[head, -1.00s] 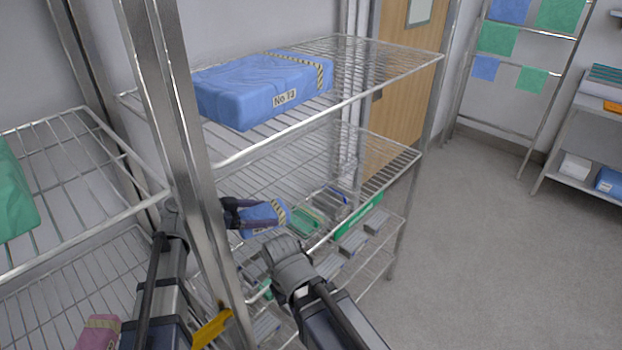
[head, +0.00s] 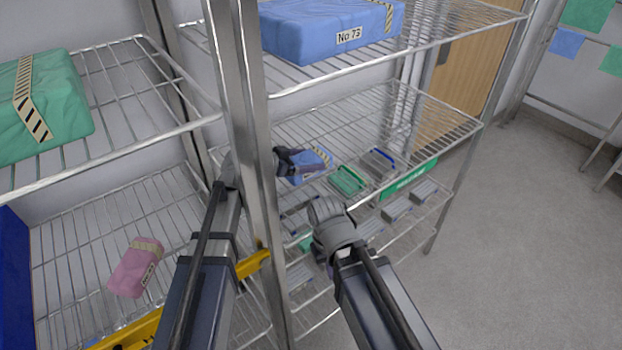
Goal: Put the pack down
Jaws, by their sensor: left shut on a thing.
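A small blue pack (head: 312,168) with a yellow-and-black striped band is in my left gripper (head: 298,163). The dark fingers are shut on its left end. My left arm comes in from the left and passes behind the steel post. My right arm's wrist is in front of the shelf, but the right fingers are hidden.
A steel post (head: 245,130) stands close to my left arm. A large blue pack (head: 330,30) lies above. A green pack (head: 40,108) and a pink pack (head: 137,268) lie on the left shelves.

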